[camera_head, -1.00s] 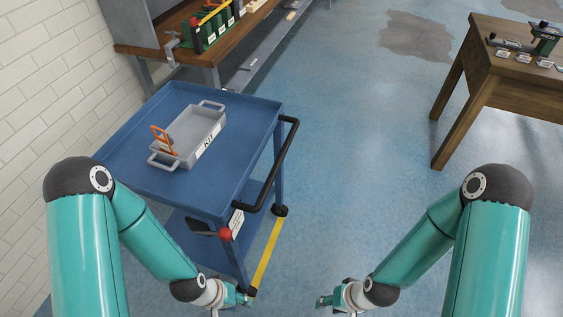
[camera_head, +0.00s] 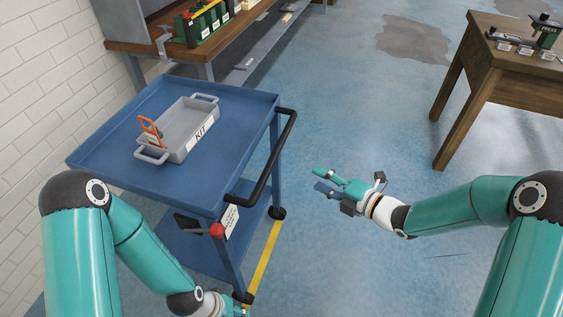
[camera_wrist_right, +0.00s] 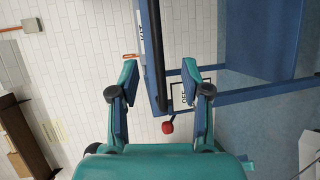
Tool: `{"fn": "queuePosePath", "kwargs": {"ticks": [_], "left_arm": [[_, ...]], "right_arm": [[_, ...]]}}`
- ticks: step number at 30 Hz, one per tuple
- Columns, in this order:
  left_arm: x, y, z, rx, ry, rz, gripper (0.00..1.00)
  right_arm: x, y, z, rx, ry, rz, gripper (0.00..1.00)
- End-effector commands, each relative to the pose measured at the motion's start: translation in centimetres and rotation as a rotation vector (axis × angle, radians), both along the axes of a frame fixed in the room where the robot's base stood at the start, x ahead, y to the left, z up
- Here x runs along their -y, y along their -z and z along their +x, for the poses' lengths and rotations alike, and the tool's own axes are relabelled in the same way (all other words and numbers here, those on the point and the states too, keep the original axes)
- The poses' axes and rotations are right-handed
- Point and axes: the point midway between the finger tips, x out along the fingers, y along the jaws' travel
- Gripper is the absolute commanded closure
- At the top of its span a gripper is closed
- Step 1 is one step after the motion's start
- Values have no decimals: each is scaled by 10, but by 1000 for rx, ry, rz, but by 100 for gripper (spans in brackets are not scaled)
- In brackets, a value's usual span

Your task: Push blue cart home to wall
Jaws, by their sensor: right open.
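The blue cart (camera_head: 215,172) stands at the left, beside the white brick wall (camera_head: 45,85); I cannot tell how wide the gap is. Its black handle (camera_head: 262,165) faces right, and a red knob (camera_head: 217,230) sits at its near corner. My right gripper (camera_head: 317,179) is open and empty, to the right of the handle and apart from it. In the right wrist view the dark handle bar (camera_wrist_right: 153,60) shows between the open fingers, farther off, with the red knob (camera_wrist_right: 167,127) below. My left gripper (camera_head: 241,310) is at the bottom edge, mostly cut off.
A grey KIT tray (camera_head: 180,130) with an orange-handled item lies on the cart top. A workbench (camera_head: 130,47) stands behind the cart. A wooden table (camera_head: 480,85) stands at the right. A yellow floor line (camera_head: 264,257) runs beside the cart. The floor between is clear.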

Motion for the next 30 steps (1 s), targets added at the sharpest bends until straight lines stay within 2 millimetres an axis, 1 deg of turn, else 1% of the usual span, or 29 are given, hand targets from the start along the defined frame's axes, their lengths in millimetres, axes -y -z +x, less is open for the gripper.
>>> {"fn": "queuePosePath", "kwargs": {"ticks": [3, 8, 21, 25, 30], "left_arm": [[0, 1, 0, 0, 0, 0, 60], [0, -3, 0, 0, 0, 0, 60], [0, -15, 0, 0, 0, 0, 60], [0, -18, 0, 0, 0, 0, 60], [0, -20, 0, 0, 0, 0, 60]], "right_arm": [[-5, -4, 3, 57, -31, -29, 52], [-20, -1, 15, 56, -34, -29, 52], [-89, 16, 74, 53, -31, -28, 52], [-106, 20, 89, 53, -30, -27, 52], [-119, 24, 102, 52, -28, -28, 52]]}}
